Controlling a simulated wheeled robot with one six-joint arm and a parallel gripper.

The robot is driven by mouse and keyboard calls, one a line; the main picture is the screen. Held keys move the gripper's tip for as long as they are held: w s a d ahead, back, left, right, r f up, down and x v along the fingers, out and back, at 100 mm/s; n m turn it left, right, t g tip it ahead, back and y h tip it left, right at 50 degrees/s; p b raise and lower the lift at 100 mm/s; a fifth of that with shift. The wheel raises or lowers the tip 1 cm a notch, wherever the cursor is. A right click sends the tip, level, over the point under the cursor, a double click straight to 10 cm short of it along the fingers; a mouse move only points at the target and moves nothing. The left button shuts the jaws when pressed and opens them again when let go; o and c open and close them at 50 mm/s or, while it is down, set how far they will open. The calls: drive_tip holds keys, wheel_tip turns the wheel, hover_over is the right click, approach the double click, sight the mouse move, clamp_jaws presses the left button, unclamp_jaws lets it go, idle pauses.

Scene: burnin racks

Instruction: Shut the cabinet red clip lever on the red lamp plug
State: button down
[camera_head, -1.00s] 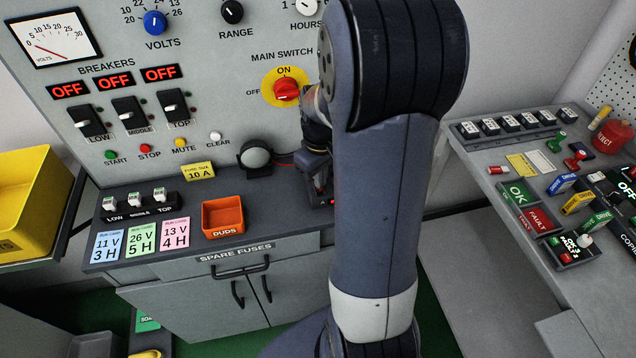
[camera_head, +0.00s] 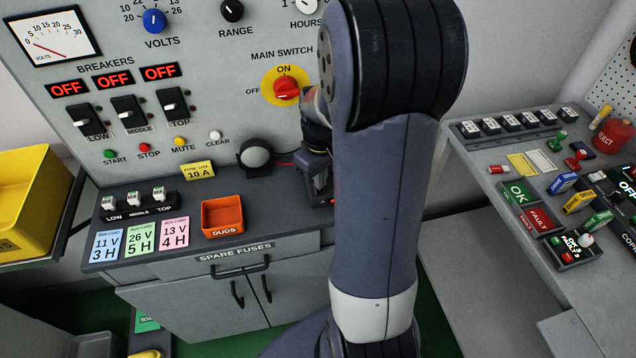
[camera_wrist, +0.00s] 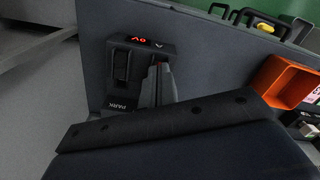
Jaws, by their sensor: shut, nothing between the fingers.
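My gripper (camera_wrist: 158,88) shows in the wrist view as grey fingers, shut, over a dark block marked A and PARK (camera_wrist: 122,104) with a red lit display. A thin strip of red (camera_wrist: 161,65) shows by the fingertips; I cannot tell whether it is the red clip lever or whether the fingers touch it. In the head view my gripper (camera_head: 320,185) is low over the cabinet top, partly hidden by my arm. A red lead (camera_head: 284,163) runs from the round lamp (camera_head: 256,155) to behind my wrist. The red lamp plug is hidden.
On the cabinet top (camera_head: 275,210) stand an orange DUDS bin (camera_head: 223,217), coloured cards and a fuse row. The main switch (camera_head: 286,89) is on the panel above. A side bench (camera_head: 490,160) with stamps and boxes is at the right. Cabinet top beside the bin is clear.

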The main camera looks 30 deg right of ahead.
drive_tip(key=shift+f+b, duration=0.55)
drive_tip(key=shift+f, duration=0.2)
idle(0.3)
drive_tip(key=shift+r+p, duration=2.1)
drive_tip(key=shift+r, duration=0.45)
drive_tip(key=shift+f, duration=0.1)
